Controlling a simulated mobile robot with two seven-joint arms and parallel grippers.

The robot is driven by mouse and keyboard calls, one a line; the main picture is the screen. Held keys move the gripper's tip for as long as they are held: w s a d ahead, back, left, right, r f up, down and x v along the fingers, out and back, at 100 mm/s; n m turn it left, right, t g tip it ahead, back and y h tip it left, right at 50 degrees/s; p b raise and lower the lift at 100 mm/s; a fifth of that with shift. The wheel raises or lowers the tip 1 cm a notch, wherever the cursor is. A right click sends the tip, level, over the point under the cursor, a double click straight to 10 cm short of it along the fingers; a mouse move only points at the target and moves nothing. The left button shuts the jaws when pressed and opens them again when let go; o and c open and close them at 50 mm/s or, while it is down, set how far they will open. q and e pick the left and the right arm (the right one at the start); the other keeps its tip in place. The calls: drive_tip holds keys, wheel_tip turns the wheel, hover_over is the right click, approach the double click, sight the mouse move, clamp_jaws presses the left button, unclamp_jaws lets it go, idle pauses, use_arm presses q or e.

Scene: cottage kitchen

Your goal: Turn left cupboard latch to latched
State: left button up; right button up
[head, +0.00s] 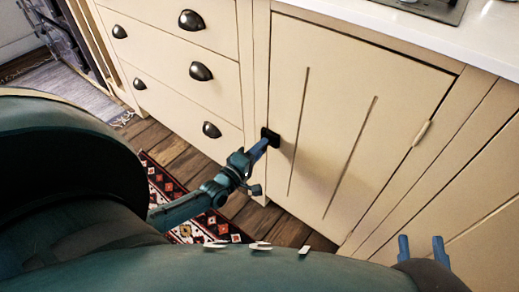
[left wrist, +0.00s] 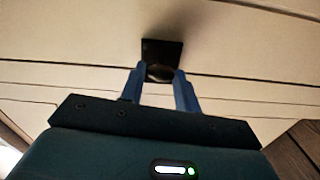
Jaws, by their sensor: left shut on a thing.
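The left cupboard latch (head: 270,137) is a small dark square plate with a knob at the left edge of the cream cupboard door (head: 345,120). In the left wrist view the latch plate (left wrist: 162,50) shows with its round dark knob between my fingers. My left gripper (head: 262,148) reaches the latch from the lower left and is shut on its knob; its blue fingers (left wrist: 160,78) also show in the left wrist view. Which way the latch is turned cannot be told. The door looks closed. My right gripper (head: 422,248) shows two blue fingers standing apart, empty, at the lower right.
Drawers with dark cup handles (head: 200,71) stand left of the cupboard. A pale countertop (head: 420,32) runs above the door. A patterned red rug (head: 160,185) lies on the wooden floor (head: 180,160). A purple-grey rug (head: 70,92) lies farther left.

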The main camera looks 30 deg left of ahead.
use_arm(q)
drive_tip(key=shift+n, duration=0.6)
use_arm(e)
drive_tip(key=shift+r, duration=0.1)
use_arm(q)
drive_tip(key=shift+n, duration=0.3)
use_arm(e)
drive_tip(key=shift+r, duration=0.15)
use_arm(q)
drive_tip(key=o, duration=1)
drive_tip(key=shift+s, duration=0.1)
drive_tip(key=s+p, duration=0.1)
drive_tip(key=s, duration=0.3)
drive_tip(key=s+p, duration=0.1)
drive_tip(key=s, duration=0.3)
drive_tip(key=s+a, duration=0.1)
drive_tip(key=s, duration=0.4)
drive_tip(key=shift+p, duration=0.4)
use_arm(e)
drive_tip(key=shift+w+d+m+g+h, duration=0.2)
drive_tip(key=shift+d+m+g+h, duration=0.4)
drive_tip(key=shift+g+h, duration=0.15)
use_arm(q)
drive_tip(key=shift+f, duration=0.1)
use_arm(e)
drive_tip(key=shift+s+a+f, duration=0.1)
drive_tip(key=shift+f, duration=0.1)
